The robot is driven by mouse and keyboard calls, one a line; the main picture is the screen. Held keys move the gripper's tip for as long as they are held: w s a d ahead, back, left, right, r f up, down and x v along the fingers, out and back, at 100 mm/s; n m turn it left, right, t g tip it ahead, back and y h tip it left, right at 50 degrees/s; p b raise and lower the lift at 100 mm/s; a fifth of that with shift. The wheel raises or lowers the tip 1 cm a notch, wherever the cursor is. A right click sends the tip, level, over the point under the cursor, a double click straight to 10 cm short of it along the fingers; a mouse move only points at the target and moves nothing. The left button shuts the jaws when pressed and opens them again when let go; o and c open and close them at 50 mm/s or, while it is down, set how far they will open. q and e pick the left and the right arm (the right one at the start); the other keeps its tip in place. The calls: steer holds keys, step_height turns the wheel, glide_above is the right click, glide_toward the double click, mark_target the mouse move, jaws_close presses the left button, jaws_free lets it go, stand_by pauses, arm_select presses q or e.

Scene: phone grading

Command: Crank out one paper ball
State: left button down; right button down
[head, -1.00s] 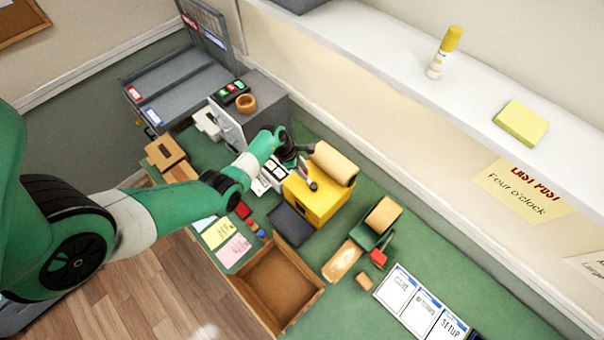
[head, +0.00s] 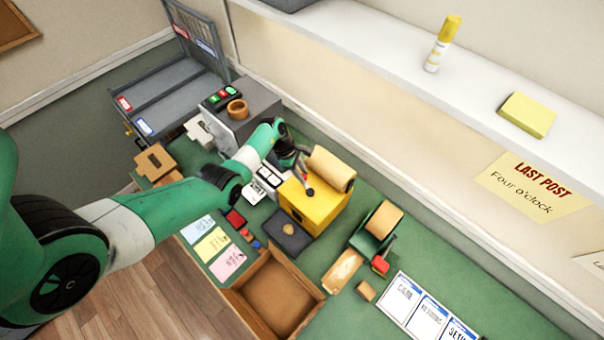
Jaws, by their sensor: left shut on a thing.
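A yellow paper machine (head: 324,206) stands on the green bench with a brown paper roll (head: 331,168) at its back. A crank with a dark knob (head: 309,191) shows on its left side. My left gripper (head: 303,167) is at the crank's side of the machine, shut on the crank; its fingertips are small and partly hidden. A crumpled tan paper ball (head: 289,229) lies on the dark tray (head: 281,241) in front of the machine. My right gripper is not in view.
An open cardboard box (head: 252,293) stands at the bench's front edge. A tape dispenser (head: 377,228) and printed cards (head: 424,310) lie to the right. A grey cabinet (head: 255,108) and white shelf (head: 400,70) are behind.

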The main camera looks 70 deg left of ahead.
arm_select(q)
steer(key=c, duration=0.6)
jaws_free()
steer(key=shift+r, duration=0.1)
steer(key=p+v, duration=0.2)
steer(key=v, duration=0.9)
steer(key=shift+s+a+r+p, duration=0.1)
steer(key=shift+s+r+p, duration=0.05)
steer(key=shift+p, duration=0.2)
stand_by(0.8)
